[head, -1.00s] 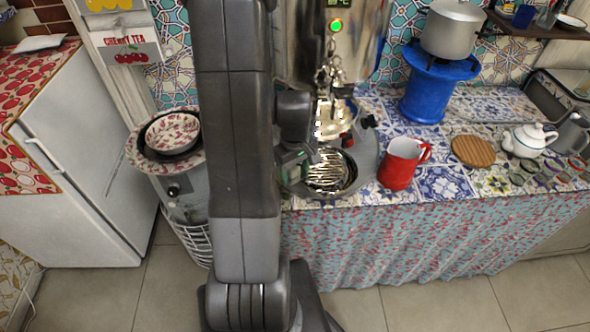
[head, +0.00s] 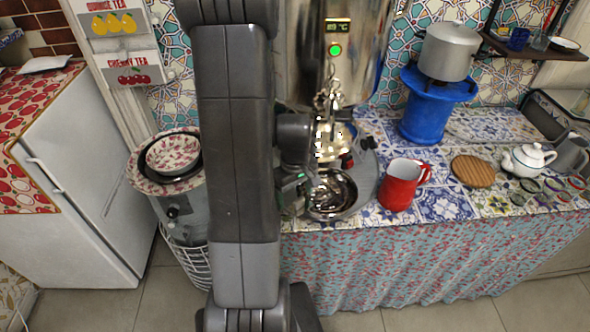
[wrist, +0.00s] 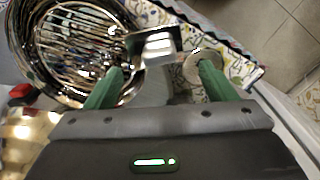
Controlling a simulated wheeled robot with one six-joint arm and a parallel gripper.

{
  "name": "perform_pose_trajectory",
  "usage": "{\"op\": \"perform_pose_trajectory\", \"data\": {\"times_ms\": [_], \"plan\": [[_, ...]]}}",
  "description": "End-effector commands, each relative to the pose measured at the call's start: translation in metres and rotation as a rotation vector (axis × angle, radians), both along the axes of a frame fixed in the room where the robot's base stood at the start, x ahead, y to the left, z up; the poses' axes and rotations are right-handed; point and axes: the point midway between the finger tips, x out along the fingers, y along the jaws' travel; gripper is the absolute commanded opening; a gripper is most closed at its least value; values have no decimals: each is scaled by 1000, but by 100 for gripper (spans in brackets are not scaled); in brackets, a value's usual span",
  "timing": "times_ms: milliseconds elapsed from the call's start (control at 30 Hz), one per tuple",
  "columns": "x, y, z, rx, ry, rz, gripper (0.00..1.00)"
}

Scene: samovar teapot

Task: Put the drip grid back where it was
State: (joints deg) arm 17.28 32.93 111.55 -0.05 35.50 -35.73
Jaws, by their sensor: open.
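The drip grid (wrist: 75,38), a set of shiny metal bars, shows inside the round metal drip bowl (wrist: 28,72) at the upper left of the wrist view. I cannot tell whether it sits fully level. In the head view the bowl (head: 347,208) stands on the counter below the samovar (head: 345,80) and its tap; the grid is hard to make out there. My gripper (wrist: 158,76) is open, its green fingers apart at the bowl's edge. A shiny square metal piece lies just beyond the fingers. My arm hides part of the bowl's left side in the head view.
A red mug (head: 397,190) stands close to the right of the bowl. Further right are a wooden round board (head: 473,171), a white teapot (head: 527,160) and several small cups. A blue stand (head: 428,115) holds a grey pot (head: 447,52).

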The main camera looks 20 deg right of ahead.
Motion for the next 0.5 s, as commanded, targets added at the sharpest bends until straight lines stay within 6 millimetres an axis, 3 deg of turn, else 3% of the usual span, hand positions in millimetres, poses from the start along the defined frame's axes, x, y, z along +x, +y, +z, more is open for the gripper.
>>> {"op": "perform_pose_trajectory", "data": {"times_ms": [500], "plan": [[1,0,98,-2,-5,0,78]]}}
